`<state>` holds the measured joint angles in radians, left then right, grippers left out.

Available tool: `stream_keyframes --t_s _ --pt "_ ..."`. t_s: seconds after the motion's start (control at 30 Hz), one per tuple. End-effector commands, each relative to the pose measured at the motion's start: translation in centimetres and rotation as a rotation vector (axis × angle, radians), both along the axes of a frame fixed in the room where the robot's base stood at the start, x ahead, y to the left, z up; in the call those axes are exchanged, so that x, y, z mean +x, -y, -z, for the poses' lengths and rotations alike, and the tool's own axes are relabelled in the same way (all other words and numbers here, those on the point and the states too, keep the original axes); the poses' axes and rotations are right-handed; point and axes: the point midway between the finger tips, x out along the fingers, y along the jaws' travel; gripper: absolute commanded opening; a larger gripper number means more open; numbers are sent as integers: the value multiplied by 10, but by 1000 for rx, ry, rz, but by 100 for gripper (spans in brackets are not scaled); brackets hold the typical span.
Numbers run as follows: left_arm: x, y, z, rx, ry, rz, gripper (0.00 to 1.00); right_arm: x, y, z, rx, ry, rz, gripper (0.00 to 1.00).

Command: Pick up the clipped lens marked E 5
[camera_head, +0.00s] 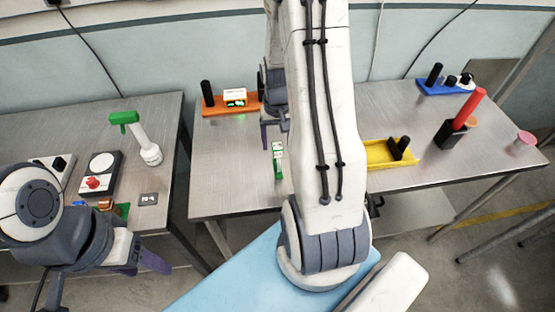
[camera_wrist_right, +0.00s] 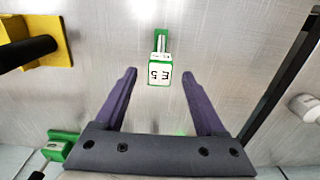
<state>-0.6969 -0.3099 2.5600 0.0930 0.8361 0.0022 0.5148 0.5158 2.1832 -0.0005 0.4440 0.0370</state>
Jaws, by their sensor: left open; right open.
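The clipped lens marked E 5 (camera_wrist_right: 159,73) shows in the right wrist view as a green-edged white label, upside down, with a green and clear part behind it. In the head view a small green and white piece (camera_head: 278,160), apparently the same lens, is on the middle table near its front edge. My right gripper (camera_wrist_right: 158,76) is open, and its purple fingertips appear on either side of the label with gaps. Its height above the lens is hard to tell. In the head view my right arm hides part of that gripper. My left gripper (camera_head: 143,264) is open and empty at lower left.
On the middle table are an orange base (camera_head: 232,107), a yellow tray (camera_head: 380,154), a black holder with a red rod (camera_head: 468,108), and a blue base (camera_head: 443,87). A green-topped white stand (camera_head: 148,150) is on the left table. A gap separates the tables.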

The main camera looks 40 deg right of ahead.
Motion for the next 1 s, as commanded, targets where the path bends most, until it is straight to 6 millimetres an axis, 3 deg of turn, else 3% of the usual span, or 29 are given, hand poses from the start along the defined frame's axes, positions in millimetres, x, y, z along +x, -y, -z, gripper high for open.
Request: stream_keyframes --t_s 0.17,0.5,0.8,0.83,1.0 --pt "0 0 -5 0 0 0 59 -1 -1 11 1 -2 -1 72" --pt "0 0 -20 0 0 -1 59 -3 -1 52 1 -1 -1 72" --pt "0 0 -20 0 0 0 59 -3 0 58 -1 2 -1 72" --pt "0 0 -20 0 0 0 59 -3 0 58 -1 2 -1 69" --pt "0 0 -20 0 0 0 59 -3 -1 58 -1 2 -1 4"
